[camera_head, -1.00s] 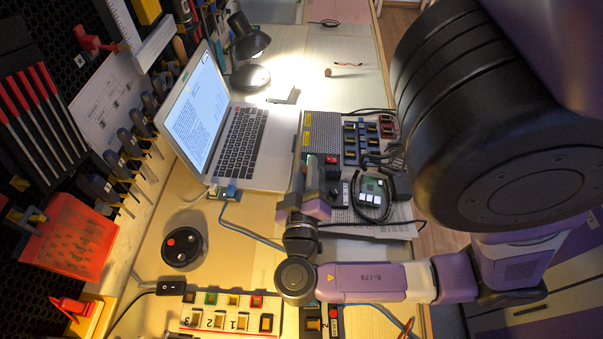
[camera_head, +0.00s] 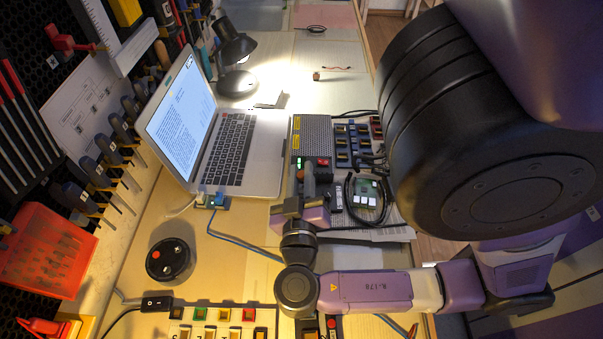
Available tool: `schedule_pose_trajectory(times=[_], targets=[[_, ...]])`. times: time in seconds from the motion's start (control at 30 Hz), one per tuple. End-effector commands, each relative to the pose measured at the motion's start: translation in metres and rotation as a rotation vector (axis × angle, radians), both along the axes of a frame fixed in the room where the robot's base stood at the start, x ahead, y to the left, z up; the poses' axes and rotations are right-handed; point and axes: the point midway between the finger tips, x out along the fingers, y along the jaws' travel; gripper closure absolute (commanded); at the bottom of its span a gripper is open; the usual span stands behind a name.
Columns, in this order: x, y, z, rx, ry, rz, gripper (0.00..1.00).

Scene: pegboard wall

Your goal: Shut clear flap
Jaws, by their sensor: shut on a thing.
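My gripper (camera_head: 307,182) is over the near left part of the grey control panel (camera_head: 310,130), close to a small green-lit switch (camera_head: 299,163). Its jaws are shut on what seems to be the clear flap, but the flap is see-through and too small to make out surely. My gripper and wrist hide part of the panel there. I cannot tell the flap's angle. A red rocker switch (camera_head: 323,162) sits just right of the green light.
An open laptop (camera_head: 235,145) stands left of the panel, a lit lamp (camera_head: 238,45) behind it. A green circuit board (camera_head: 367,187) with looped black cable lies right of my gripper.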

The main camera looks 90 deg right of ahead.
Motion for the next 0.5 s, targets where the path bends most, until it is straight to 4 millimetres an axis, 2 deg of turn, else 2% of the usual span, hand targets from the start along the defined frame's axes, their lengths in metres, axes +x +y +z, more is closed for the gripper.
schedule_pose_trajectory(times=[0.03,0.07,0.13,0.5], targets=[[0.0009,0.0004,-0.0003,0.001,-0.001,0.003,1.0],[0.0009,0.0004,-0.0002,0.001,0.0,0.003,0.75],[0.0008,0.0004,-0.0001,0.001,0.0,0.002,0.61],[0.0005,0.0029,-0.0004,0.0,0.001,0.001,0.6]])
